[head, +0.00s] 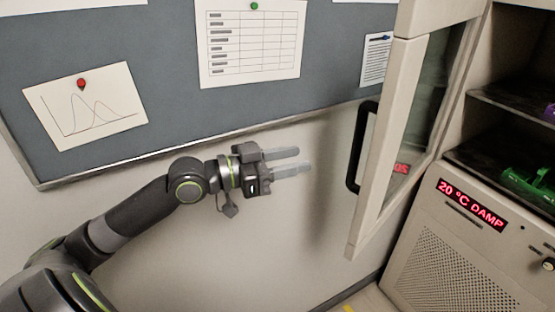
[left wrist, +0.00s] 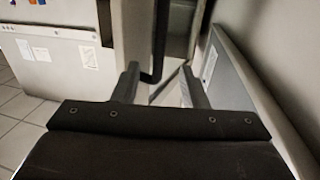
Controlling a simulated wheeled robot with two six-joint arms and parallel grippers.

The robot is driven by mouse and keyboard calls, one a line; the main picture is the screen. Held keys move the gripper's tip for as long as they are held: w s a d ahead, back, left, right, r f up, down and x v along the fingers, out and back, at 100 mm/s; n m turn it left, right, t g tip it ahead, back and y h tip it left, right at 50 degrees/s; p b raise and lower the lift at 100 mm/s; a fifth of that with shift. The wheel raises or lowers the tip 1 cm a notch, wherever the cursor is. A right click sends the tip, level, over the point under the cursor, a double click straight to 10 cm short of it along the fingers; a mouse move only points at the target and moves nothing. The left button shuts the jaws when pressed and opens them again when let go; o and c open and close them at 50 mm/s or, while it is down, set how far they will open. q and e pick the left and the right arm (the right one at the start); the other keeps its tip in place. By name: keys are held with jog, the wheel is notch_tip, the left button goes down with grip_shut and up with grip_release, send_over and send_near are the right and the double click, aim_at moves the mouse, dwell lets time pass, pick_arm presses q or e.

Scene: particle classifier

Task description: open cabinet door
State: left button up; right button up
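The cabinet door (head: 393,135) stands swung open, its glass pane facing the cabinet (head: 455,240) on the right. Its black bar handle (head: 360,147) is on the door's left face. My left gripper (head: 304,160) is to the left of the handle, apart from it, with its fingers spread and nothing between them. In the left wrist view the two fingers (left wrist: 158,85) are apart, and the dark handle (left wrist: 160,45) shows beyond them. My right gripper is not in view.
A grey pinboard (head: 170,60) with pinned papers covers the wall behind my left arm. The cabinet has dark shelves with a green object (head: 530,188) and a red display (head: 472,205) reading "20 °C DAMP". Wall space below the board is clear.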

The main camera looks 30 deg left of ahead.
pick_arm(q)
jog(key=shift+v, duration=1.3)
